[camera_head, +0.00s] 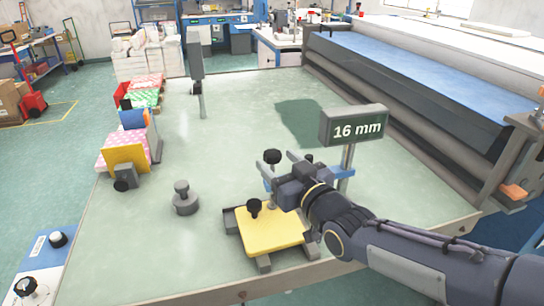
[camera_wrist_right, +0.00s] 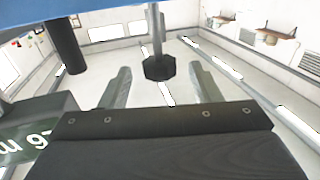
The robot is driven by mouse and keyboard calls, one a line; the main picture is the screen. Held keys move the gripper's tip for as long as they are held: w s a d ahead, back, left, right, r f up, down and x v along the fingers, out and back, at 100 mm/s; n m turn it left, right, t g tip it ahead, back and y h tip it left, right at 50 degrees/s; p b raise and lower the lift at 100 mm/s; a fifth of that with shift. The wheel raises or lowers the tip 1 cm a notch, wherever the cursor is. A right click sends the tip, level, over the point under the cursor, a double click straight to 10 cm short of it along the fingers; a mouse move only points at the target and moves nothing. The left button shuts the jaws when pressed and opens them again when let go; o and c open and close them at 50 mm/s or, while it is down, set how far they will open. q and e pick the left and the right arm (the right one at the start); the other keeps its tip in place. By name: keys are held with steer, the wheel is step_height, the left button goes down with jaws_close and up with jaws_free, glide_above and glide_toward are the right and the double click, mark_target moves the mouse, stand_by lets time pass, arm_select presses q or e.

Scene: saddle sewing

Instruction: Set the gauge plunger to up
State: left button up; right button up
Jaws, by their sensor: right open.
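The gauge has a grey display (camera_head: 354,127) reading "16 mm" on a post and a blue body (camera_head: 344,172), partly hidden by my right gripper. A black plunger knob (camera_head: 272,156) stands above the gauge, just beyond the gripper. My right gripper (camera_head: 279,172) is open, its fingers pointing left and away. In the right wrist view, which appears upside down, a black knob (camera_wrist_right: 160,68) on a rod shows between the spread fingers (camera_wrist_right: 160,78), touching neither. I cannot tell how deep it lies between them. My left gripper is not in view.
A yellow block (camera_head: 270,232) with a black knob (camera_head: 255,206) sits in a grey holder below the gripper. A grey weight (camera_head: 184,199) stands left of it.

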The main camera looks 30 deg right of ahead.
steer(key=shift+w, duration=1.8)
